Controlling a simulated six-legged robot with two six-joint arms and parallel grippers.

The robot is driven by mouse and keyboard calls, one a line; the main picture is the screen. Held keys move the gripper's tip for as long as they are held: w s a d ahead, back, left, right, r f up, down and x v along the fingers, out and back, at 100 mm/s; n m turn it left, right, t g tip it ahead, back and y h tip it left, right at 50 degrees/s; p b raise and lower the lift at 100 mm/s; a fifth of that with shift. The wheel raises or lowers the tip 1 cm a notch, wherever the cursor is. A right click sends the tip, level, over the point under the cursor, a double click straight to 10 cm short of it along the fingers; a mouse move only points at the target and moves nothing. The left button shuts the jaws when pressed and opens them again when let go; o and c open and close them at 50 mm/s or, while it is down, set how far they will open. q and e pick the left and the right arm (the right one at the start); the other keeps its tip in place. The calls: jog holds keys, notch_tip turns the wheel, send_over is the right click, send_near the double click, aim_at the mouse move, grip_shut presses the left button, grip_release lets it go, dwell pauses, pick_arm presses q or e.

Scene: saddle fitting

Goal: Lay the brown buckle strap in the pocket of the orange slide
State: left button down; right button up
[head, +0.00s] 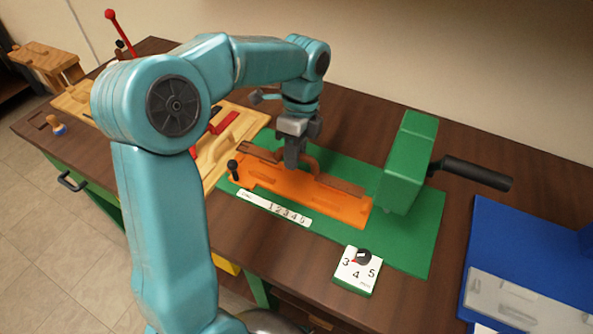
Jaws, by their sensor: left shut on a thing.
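The orange slide (300,197) lies on the green base plate, running from upper left to lower right. The brown buckle strap (342,186) lies along the slide's far side, with brown parts showing on both sides of my gripper and a raised, curved part just right of the fingers. My left gripper (291,160) points down over the slide's far side and is shut on the strap near its middle. The fingers hide part of the strap, and I cannot tell whether it rests in the pocket. My right gripper is out of view.
A green block with a black handle (478,173) stands at the slide's right end. A numbered dial box (357,271) sits in front. A wooden fixture (232,140) with red parts is left of the slide. A blue tray (520,250) lies at the right.

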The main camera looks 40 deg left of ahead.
pick_arm(q)
notch_tip(320, 180, down, 6)
jog(key=shift+w+r, duration=0.1)
jog(key=shift+r, duration=0.05)
dwell(0.3)
jog(key=c, duration=1)
grip_release()
jog(key=shift+f, duration=0.2)
jog(key=r, duration=0.4)
jog(key=w+r, duration=0.1)
jog(key=r, duration=0.3)
jog(key=w+r+p, duration=0.1)
jog(key=r, duration=0.3)
jog(key=shift+w+a+r, duration=0.1)
jog(key=shift+w+a, duration=0.05)
jog(key=shift+a, duration=0.25)
